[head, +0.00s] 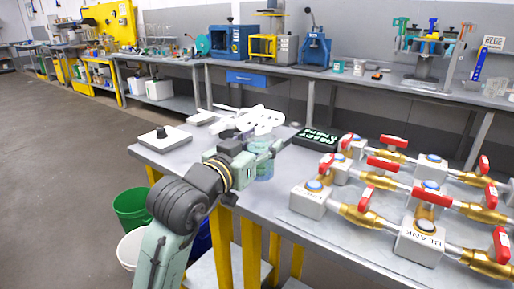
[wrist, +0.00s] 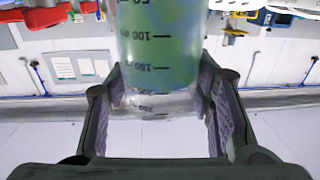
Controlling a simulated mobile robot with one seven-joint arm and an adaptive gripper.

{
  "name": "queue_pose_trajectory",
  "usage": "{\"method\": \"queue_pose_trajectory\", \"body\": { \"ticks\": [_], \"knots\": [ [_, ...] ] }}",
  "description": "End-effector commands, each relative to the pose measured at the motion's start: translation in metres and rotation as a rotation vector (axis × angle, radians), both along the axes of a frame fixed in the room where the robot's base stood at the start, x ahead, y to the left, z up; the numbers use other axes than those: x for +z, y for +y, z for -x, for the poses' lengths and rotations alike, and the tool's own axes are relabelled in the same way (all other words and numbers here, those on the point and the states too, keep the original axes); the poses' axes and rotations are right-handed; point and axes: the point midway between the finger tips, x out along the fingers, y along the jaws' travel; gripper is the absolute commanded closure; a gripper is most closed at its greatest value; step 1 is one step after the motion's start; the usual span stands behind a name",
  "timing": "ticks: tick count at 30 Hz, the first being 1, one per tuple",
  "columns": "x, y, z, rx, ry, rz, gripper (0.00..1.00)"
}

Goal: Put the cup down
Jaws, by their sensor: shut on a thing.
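The cup (head: 265,170) is see-through with blue-green contents and shows at the near left part of the grey workbench. In the wrist view the cup (wrist: 158,45) fills the upper middle, with dark measuring marks on its side and a clear band past the coloured part. My gripper (head: 264,153) has its two fingers on either side of the cup and is shut on it; the fingers also show in the wrist view (wrist: 160,98). My gripper hides part of the cup in the head view. I cannot tell whether its base touches the bench.
A white multi-armed piece (head: 258,120) stands just behind my gripper. Valve blocks with red handles (head: 368,198) crowd the right side. Green bucket (head: 133,208) below.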

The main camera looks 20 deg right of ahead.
Motion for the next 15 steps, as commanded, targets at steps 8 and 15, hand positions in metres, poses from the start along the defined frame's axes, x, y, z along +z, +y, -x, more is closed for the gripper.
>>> {"method": "queue_pose_trajectory", "body": {
  "ticks": [8, 15],
  "knots": [
    [-0.002, -0.016, -0.037, 0.000, -0.001, 0.000, 0.87],
    [-0.017, -0.017, -0.041, 0.001, 0.002, 0.002, 0.87]
  ]
}}
